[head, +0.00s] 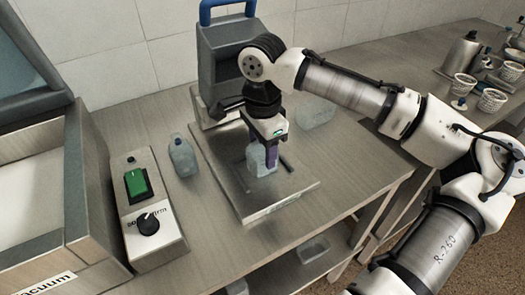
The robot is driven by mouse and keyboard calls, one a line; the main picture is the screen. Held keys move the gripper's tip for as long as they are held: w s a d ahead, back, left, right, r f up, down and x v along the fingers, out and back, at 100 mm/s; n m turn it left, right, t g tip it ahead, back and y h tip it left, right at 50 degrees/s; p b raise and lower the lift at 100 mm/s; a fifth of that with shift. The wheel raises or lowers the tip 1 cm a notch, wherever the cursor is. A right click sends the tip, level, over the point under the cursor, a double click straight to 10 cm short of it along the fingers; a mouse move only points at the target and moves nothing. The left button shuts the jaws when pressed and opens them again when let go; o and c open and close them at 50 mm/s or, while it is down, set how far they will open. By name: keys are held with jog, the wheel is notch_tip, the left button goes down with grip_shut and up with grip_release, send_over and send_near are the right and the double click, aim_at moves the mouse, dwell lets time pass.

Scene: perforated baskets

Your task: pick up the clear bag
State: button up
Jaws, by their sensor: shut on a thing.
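My gripper (265,148) points down over the flat metal plate of a grey device with a blue handle. Its purple finger shows beside a pale, see-through bag-like thing (256,162), which I take for the clear bag. The gripper is shut on it. The gripper body hides its top. Its lower end is at or just above the plate (285,199); I cannot tell whether they touch. A similar clear thing with a dark top (183,157) stands on the counter to the left, apart from the gripper.
A control box (152,235) with a green switch and black knob stands at left, beside a large metal machine (95,190) labelled "vacuum". A clear container (316,112) lies behind my gripper. Perforated white baskets (491,101) and a metal bottle (461,53) are far right. Counter right of the plate is clear.

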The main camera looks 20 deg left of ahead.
notch_tip(320, 180, up, 28)
jog(key=p, duration=0.1)
jog(key=shift+p, duration=0.35)
jog(key=shift+s, duration=0.1)
